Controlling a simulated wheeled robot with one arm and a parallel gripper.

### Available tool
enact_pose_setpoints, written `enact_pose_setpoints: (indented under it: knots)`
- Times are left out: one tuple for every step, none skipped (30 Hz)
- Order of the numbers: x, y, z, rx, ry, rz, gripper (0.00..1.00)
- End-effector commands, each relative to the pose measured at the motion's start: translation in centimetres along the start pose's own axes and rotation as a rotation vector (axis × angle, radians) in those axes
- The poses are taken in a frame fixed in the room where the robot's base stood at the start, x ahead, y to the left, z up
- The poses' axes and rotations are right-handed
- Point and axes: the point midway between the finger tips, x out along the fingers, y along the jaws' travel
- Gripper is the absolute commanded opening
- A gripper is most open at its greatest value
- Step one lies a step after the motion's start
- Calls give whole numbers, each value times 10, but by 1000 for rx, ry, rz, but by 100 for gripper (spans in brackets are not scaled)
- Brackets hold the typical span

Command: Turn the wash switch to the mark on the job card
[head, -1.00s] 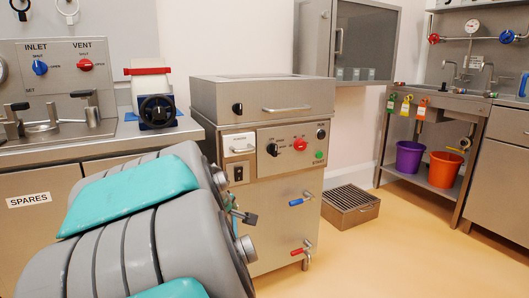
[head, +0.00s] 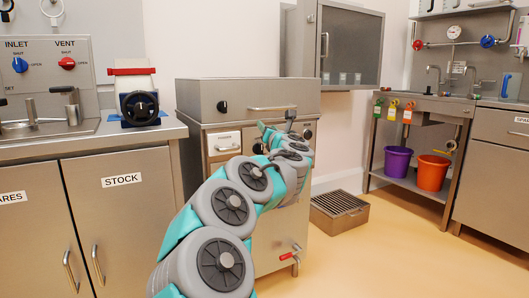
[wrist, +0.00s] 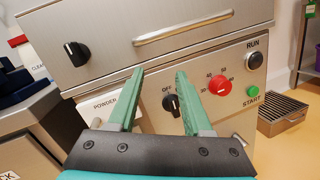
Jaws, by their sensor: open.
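The steel washer cabinet (head: 262,240) stands in the middle of the head view. In the wrist view, its front panel carries a black rotary switch (wrist: 171,104) marked OFF on its left. I cannot read which one is the wash switch. My gripper (wrist: 159,72) is open and empty, fingers pointing at the panel, with the OFF switch near the right finger. My gripper (head: 279,132) hides much of the panel in the head view. I see no job card.
Above the panel is a drawer-like top with another black knob (wrist: 77,53) and a bar handle (wrist: 183,27). A powder flap (wrist: 103,105) is partly behind the left finger. A floor grate (head: 339,210) lies right of the cabinet. A counter (head: 90,150) stands at left.

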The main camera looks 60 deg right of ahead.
Motion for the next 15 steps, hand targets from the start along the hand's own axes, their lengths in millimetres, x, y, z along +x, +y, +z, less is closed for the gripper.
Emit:
enact_pose_setpoints:
  knots:
    - [1,-13,-11,-72,25,30,50]
    - [1,-18,-16,-112,40,49,50]
    - [1,-24,-24,-161,60,78,50]
    - [0,-29,-30,-193,75,96,50]
    - [0,-34,-37,-223,90,113,50]
    - [-2,-38,-44,-258,106,140,50]
    - [-3,-40,-48,-281,115,155,50]
    - [-4,-43,-52,-301,125,170,50]
    - [-5,-45,-58,-324,136,189,50]
    - [-6,-46,-61,-337,143,201,50]
    - [-7,-47,-64,-347,149,209,50]
    - [-7,-49,-66,-358,153,217,50]
    - [-8,-49,-67,-364,156,221,50]
    - [-7,-49,-68,-367,158,225,50]
    - [-6,-49,-69,-370,159,227,50]
